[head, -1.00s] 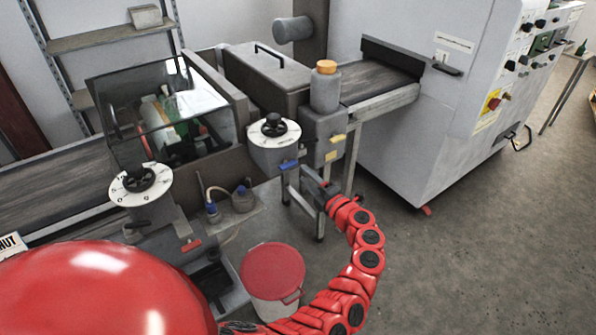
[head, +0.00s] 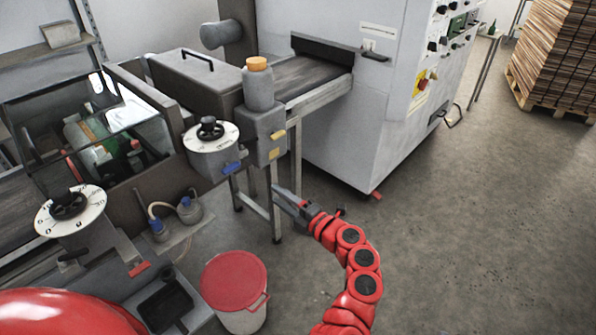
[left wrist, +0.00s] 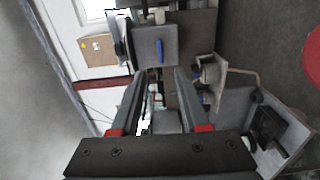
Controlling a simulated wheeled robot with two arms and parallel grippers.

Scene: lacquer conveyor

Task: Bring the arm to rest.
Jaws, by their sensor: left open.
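Beyond the fingers, the wrist view shows a grey box with a blue tab (left wrist: 158,52).
A white bucket with a red lid (head: 234,275) stands left of the arm. Dial units (head: 210,137) and a grey bottle with an orange cap (head: 258,88) are above and left. A large grey cabinet (head: 355,110) stands behind. Open floor (head: 470,230) lies right; stacked boards (head: 560,50) stand far right.

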